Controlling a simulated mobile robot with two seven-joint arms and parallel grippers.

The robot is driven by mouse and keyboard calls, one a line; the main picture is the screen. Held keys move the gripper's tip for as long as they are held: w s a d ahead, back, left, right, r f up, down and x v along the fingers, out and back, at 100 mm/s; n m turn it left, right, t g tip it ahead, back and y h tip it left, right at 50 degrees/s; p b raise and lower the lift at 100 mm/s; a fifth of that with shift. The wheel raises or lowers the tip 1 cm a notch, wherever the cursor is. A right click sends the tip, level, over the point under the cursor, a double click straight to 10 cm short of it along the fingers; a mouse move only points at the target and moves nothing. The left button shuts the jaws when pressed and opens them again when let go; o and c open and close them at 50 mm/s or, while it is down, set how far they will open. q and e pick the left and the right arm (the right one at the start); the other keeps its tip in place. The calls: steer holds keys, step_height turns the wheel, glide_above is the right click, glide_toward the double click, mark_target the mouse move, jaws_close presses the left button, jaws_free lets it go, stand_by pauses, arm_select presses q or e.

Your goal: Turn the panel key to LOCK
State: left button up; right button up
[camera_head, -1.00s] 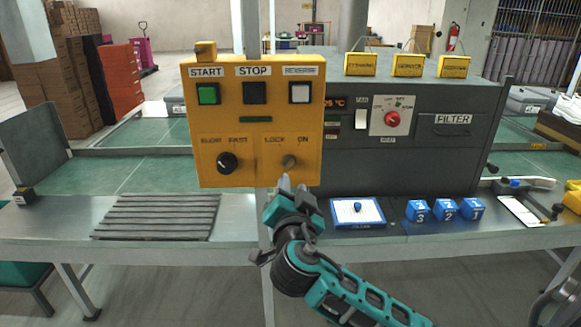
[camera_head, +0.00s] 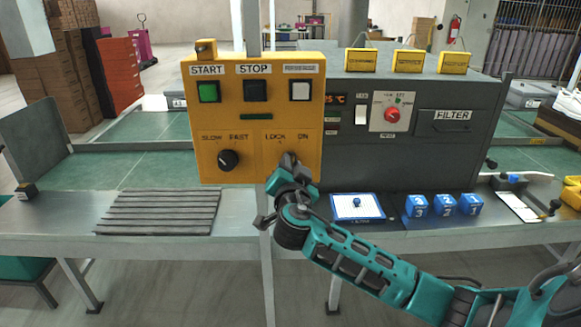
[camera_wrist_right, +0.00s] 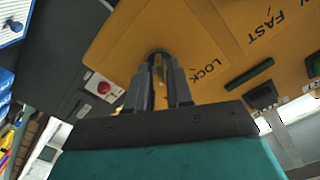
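The yellow control panel (camera_head: 230,130) stands above the bench and has a key switch at its lower right, marked LOCK and ON. My right gripper (camera_head: 287,163) is at this switch from below and covers most of it in the head view. In the right wrist view, the brass-coloured key (camera_wrist_right: 158,68) shows between the two fingertips of the right gripper (camera_wrist_right: 159,82), with a narrow gap between the fingers. Whether they press on the key cannot be told. The key's exact angle is hidden. My left gripper is not in view.
The panel also bears a black SLOW/FAST knob (camera_head: 228,160), a green START button (camera_head: 208,92) and a black STOP button (camera_head: 255,91). A dark grey filter cabinet (camera_head: 430,155) stands to the right. Blue numbered cubes (camera_head: 443,205) and a blue-rimmed tray (camera_head: 340,214) lie on the bench.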

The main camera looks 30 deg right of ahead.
jaws_close()
steer(key=shift+f, duration=0.1)
steer(key=shift+a+n, duration=0.1)
steer(key=shift+n, duration=6.8)
steer(key=shift+o, duration=1.2)
jaws_free()
